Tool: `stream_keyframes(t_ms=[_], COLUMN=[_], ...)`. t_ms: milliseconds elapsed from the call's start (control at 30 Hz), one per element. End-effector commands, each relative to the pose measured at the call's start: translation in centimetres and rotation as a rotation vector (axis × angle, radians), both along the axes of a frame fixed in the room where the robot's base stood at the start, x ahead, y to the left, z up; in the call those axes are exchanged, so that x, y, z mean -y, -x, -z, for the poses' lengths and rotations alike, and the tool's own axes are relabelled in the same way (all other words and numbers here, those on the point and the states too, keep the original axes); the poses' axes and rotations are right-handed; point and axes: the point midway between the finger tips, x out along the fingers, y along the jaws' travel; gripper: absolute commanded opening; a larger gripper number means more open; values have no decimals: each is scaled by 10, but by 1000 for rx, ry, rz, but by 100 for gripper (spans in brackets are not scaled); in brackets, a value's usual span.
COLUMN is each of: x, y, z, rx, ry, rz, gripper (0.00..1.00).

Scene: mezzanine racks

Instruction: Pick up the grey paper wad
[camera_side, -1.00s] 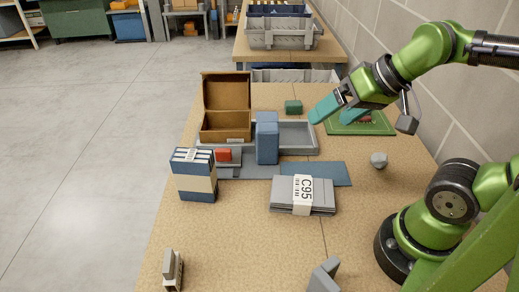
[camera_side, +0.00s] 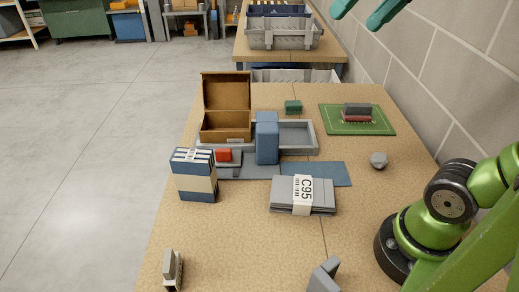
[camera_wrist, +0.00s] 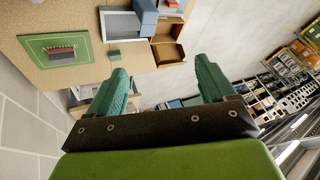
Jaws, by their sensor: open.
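The grey paper wad (camera_side: 378,160) is a small round lump on the table's right side, between the green mat and my arm's base in the side view. It does not show in the wrist view. My gripper (camera_side: 362,12) is at the top edge of the side view, raised well above and away from the wad, with only its teal fingertips showing. In the wrist view my gripper (camera_wrist: 165,88) has its two fingers wide apart with nothing between them.
A green mat (camera_side: 335,128) bears a stacked dark and red block (camera_side: 357,112). Left of the wad are a grey bundle labelled C95 (camera_side: 290,208), a blue block (camera_side: 267,138), a grey tray (camera_side: 313,151), and an open brown box (camera_side: 226,92). The table around the wad is clear.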

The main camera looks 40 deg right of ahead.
Motion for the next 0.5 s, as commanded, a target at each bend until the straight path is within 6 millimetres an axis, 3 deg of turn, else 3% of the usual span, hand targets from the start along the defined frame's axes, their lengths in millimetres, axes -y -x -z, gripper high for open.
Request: stream_keyframes(t_ms=[33, 200, 500], x=[22, 84, 163], y=[-3, 3, 29], z=[1, 2, 2], rx=[-52, -216, -441], ry=[13, 36, -3], rz=[52, 197, 434], gripper=[83, 83, 83])
